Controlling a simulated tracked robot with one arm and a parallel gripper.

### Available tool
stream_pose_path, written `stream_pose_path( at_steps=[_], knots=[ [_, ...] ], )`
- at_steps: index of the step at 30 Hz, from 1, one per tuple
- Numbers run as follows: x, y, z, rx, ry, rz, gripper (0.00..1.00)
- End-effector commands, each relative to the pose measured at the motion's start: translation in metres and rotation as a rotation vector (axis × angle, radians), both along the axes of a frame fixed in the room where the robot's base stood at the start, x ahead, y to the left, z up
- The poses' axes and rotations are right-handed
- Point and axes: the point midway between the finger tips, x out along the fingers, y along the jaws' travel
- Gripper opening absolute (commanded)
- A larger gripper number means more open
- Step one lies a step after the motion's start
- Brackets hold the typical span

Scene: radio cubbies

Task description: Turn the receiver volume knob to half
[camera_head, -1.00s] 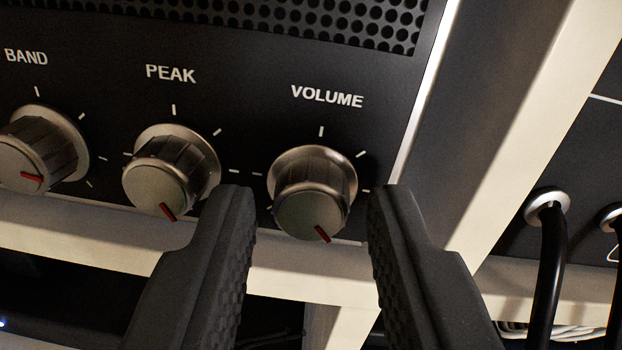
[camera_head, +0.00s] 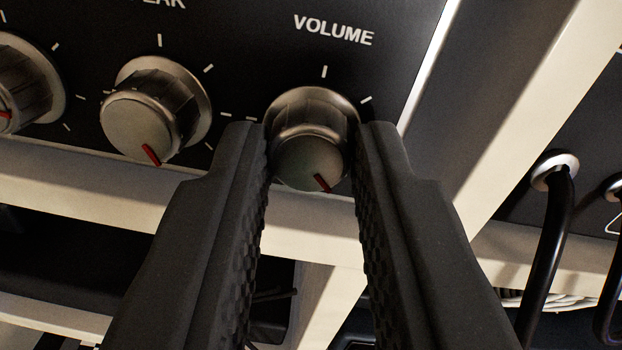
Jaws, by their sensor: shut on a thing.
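The volume knob (camera_head: 310,140) sits under the VOLUME label on the dark receiver panel (camera_head: 235,40). It is a metallic knob with a red pointer line on its face. The pointer is at the lower right of the face, pointing down and to the right. My gripper (camera_head: 311,150) has one dark, ridged finger on each side of the knob and is shut on it. The fingers cover the knob's left and right sides and the lower tick marks around it. Ticks above and to the upper right of the knob stay visible.
The peak knob (camera_head: 155,110) is close to the left of my left finger, with another knob (camera_head: 25,85) at the left edge. A cream cubby post (camera_head: 530,120) slants at the right. Beyond it, a black cable (camera_head: 558,250) hangs from a socket.

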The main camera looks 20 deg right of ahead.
Motion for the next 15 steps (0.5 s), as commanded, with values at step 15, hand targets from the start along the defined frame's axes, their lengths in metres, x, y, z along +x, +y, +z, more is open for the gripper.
stream_pose_path(
  at_steps=[15],
  knots=[
    [0.0002, 0.0003, -0.0004, 0.000, 0.003, 0.000, 0.30]
  ],
)
